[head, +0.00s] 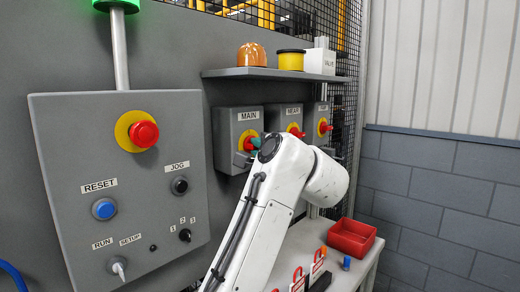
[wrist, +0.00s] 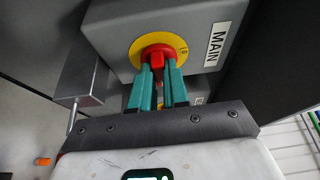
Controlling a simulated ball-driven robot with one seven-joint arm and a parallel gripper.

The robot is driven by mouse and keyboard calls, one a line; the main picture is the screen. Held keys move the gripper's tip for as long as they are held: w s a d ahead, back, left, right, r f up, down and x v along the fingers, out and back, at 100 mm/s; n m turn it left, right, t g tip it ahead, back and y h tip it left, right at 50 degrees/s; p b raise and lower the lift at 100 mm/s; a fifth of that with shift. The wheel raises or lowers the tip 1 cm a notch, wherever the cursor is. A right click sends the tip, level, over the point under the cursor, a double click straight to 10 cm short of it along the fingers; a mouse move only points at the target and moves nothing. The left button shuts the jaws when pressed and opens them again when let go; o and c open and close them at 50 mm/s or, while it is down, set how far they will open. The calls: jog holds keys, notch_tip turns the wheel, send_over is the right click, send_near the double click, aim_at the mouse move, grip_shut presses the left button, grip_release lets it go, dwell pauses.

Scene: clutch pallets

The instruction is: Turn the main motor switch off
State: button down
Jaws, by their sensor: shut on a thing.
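The main motor switch is a grey box (head: 226,142) labelled MAIN, with a yellow disc and a red handle (head: 248,144). In the wrist view its yellow disc (wrist: 181,45) and red handle (wrist: 157,60) face my gripper. My gripper (wrist: 158,72) has its two teal fingers on either side of the red handle and is shut on it. In the head view the teal fingertips (head: 256,143) reach the handle from the right, and my white arm hides part of the boxes. I cannot tell the handle's exact setting against the disc's marks.
Two similar switch boxes stand to the right, one with a red handle (head: 323,126). A shelf (head: 270,73) above holds an orange dome, a yellow container and a white box. A control panel (head: 65,150) is at left. A red bin (head: 351,237) and red padlocks lie on the bench below.

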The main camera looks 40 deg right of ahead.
jog(key=n+b, duration=0.1)
jog(key=n, duration=0.1)
jog(key=f+n+t+b, duration=0.1)
jog(key=n+b, duration=0.1)
jog(key=shift+d+t, duration=0.15)
jog(key=shift+t, duration=0.15)
jog(key=n+t+y+b, duration=0.1)
jog(key=n, duration=0.2)
jog(key=n+t+b, duration=0.1)
jog(key=n, duration=0.2)
jog(key=shift+d+f+n+y, duration=0.15)
jog(key=shift+n+y, duration=0.15)
jog(key=shift+y, duration=0.1)
jog(key=n+y+b, duration=0.1)
jog(key=n, duration=0.2)
jog(key=n+t+y+b, duration=0.1)
jog(key=n, duration=0.2)
jog(key=shift+d+f, duration=0.1)
jog(key=shift+d, duration=0.05)
jog(key=shift+n+t+y+b, duration=0.4)
jog(key=shift+n+y+b, duration=1.15)
jog(key=shift+n, duration=1.15)
jog(key=shift+y, duration=0.25)
jog(key=c, duration=1.1)
grip_release()
jog(key=shift+r, duration=0.25)
jog(key=v, duration=1)
jog(key=shift+s+d+f+b, duration=0.1)
jog(key=shift+s+f+b, duration=0.1)
jog(key=shift+s+b, duration=0.15)
